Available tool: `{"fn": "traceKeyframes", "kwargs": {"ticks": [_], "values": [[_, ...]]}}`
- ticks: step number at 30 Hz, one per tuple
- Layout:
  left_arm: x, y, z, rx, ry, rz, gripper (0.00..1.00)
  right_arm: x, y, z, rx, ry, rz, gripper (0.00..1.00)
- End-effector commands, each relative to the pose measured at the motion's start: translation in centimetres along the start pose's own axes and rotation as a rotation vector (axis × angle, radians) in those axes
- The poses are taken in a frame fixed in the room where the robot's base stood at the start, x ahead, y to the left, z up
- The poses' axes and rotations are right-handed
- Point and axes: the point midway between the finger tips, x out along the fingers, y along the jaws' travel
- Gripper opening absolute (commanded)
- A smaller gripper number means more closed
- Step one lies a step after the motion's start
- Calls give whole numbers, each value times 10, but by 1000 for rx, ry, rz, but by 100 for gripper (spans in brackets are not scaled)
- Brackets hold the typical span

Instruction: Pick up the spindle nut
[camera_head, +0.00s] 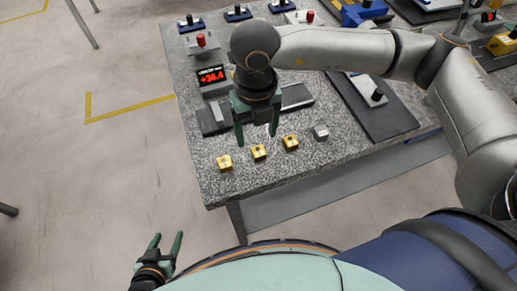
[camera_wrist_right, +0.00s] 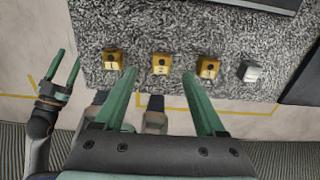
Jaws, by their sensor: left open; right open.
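Three small yellow blocks stand in a row on the speckled table, left (camera_head: 225,162), middle (camera_head: 259,152) and right (camera_head: 291,142), with dark marks or openings on their faces. A small silver-grey block (camera_head: 321,132) ends the row at the right. I cannot tell which is the spindle nut. My right gripper (camera_head: 257,133) is open and empty, pointing down above the row. In the right wrist view the middle yellow block (camera_wrist_right: 161,64) shows between its fingertips (camera_wrist_right: 159,75), apart from them. My left gripper (camera_head: 166,240) is open and empty, off the table at the lower left.
The speckled table (camera_head: 215,190) has bare room along its front edge. Behind the row are a dark fixture (camera_head: 297,97) and a red-digit display (camera_head: 211,76). A dark plate with a lever device (camera_head: 375,97) lies at the right. Several other devices stand further back.

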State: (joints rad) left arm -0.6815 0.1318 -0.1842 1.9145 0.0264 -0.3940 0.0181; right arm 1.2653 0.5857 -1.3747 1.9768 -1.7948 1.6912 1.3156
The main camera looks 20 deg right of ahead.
Motion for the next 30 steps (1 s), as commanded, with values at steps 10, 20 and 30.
{"fn": "traceKeyframes", "kwargs": {"ticks": [10,20,30], "values": [[-7,0,-7,0,0,0,61,36,-3,-6,3,4,-2,72],[-7,0,-8,0,0,0,61,61,-2,-6,2,0,2,72],[-7,0,-9,0,2,0,61,60,-2,-6,2,0,2,48]]}}
